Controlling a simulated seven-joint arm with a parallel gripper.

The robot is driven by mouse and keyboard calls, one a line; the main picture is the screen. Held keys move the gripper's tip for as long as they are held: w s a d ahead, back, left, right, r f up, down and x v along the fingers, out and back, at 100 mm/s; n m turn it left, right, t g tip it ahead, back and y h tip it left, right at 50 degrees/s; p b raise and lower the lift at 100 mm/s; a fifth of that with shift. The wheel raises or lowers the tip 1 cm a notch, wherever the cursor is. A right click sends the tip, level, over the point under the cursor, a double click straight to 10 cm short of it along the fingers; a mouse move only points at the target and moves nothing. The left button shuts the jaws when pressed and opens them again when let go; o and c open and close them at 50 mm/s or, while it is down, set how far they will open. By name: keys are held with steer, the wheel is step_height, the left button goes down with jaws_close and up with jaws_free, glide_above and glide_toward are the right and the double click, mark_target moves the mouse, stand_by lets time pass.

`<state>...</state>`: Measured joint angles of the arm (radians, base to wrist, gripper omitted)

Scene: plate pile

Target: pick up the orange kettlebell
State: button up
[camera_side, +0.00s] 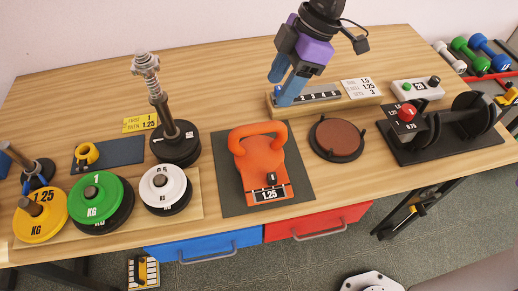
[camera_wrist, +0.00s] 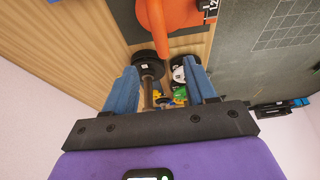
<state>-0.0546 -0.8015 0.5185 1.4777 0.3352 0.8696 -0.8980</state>
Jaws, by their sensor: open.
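The orange kettlebell (camera_side: 262,168) stands on a dark grey mat (camera_side: 235,205) at the middle of the table in the side view. In the wrist view, part of the kettlebell (camera_wrist: 170,14) shows at the top edge, cut off by the frame. My gripper (camera_side: 281,92) is open, with two blue fingers, above the back of the table and to the right of the kettlebell. It is apart from the kettlebell and holds nothing. The fingers (camera_wrist: 163,92) also show apart in the wrist view.
A wooden block with a numbered strip (camera_side: 355,92) lies below and right of my gripper. A brown disc (camera_side: 338,138) sits right of the mat. A post with black plates (camera_side: 176,145) stands left. Green, yellow and white plates (camera_side: 97,198) lie front left. A black rack (camera_side: 440,135) is right.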

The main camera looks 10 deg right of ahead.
mark_target(259, 124)
steer(key=x, duration=1.4)
steer(key=shift+f, duration=0.4)
jaws_close()
steer(key=shift+d, duration=0.1)
stand_by(0.6)
steer(key=shift+r, duration=0.2)
